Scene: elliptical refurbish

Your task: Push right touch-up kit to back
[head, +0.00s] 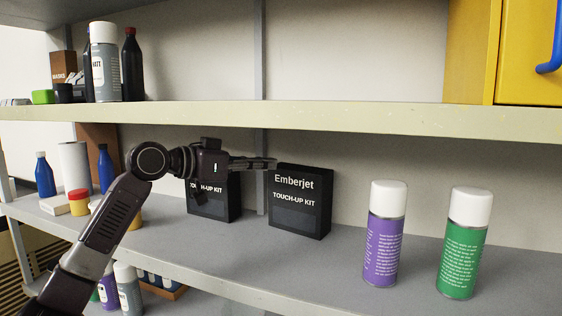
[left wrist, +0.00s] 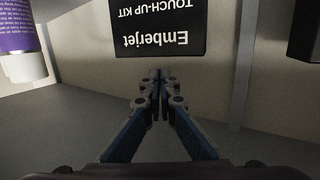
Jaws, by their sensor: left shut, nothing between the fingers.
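The right touch-up kit (head: 299,203) is a black box marked Emberjet. It stands upright on the middle shelf, right of a second black touch-up kit (head: 214,203). In the left wrist view the Emberjet kit (left wrist: 150,22) appears upside down, just beyond the fingertips. My left gripper (head: 272,163) is shut and empty, its fingertips at the kit's upper left edge in the head view. I cannot tell whether they touch it. The left gripper also shows in the wrist view (left wrist: 158,76). My arm hides the upper part of the left kit. My right gripper is not in view.
The upper shelf (head: 300,114) runs just above the kits. A purple spray can (head: 385,240) and a green spray can (head: 463,250) stand to the right. Bottles, including a blue one (head: 44,177), stand at the left. Bare shelf lies in front of the kits.

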